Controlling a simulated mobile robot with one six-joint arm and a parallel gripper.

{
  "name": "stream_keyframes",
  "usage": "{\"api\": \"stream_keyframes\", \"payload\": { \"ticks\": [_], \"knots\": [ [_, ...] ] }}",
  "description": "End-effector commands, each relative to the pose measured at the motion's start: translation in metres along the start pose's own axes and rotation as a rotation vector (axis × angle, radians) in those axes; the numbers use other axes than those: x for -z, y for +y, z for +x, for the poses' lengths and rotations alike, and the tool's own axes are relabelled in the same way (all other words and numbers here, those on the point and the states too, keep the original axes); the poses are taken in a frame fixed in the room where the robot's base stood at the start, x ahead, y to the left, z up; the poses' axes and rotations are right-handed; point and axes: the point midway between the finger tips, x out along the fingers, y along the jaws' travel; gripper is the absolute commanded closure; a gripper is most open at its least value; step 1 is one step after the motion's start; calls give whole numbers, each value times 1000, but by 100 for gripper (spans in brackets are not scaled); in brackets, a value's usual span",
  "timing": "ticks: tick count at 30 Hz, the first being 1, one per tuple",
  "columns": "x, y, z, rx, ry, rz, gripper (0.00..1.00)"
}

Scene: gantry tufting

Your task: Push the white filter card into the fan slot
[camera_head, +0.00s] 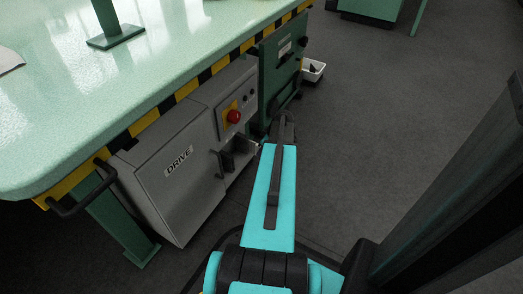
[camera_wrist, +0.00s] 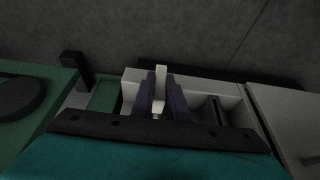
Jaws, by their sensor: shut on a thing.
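My gripper (camera_wrist: 160,106) shows in the wrist view with its two dark purple fingers closed on the white filter card (camera_wrist: 160,77). The card shows as a narrow pale strip, standing between the fingers and reaching a little past their tips. The fingers are over or within a pale grey open housing (camera_wrist: 205,84), which appears to be the fan slot's surround. How deep the card sits in the slot cannot be told, because the fingers and the wrist cover it. In the head view my arm reaches toward the grey DRIVE cabinet (camera_head: 178,185), and the card is not clearly visible.
A red button (camera_head: 234,116) on a yellow plate is on the cabinet. A dark green panel (camera_head: 283,62) stands beyond it. The green table (camera_head: 130,75) with a striped edge overhangs the cabinet. A white bin (camera_head: 314,71) is on the floor.

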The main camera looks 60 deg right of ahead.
Motion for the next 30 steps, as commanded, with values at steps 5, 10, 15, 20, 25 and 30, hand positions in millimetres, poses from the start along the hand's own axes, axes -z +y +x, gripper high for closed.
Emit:
{"api": "stream_keyframes", "payload": {
  "ticks": [5,10,15,20,25,30],
  "knots": [
    [-4,0,-2,0,0,0,100],
    [-7,0,-3,0,0,0,100],
    [-10,0,-4,0,0,0,100],
    [-13,0,-5,0,0,1,100],
    [-16,0,-7,0,0,1,100],
    [-19,0,-8,0,0,1,100]
  ]
}}
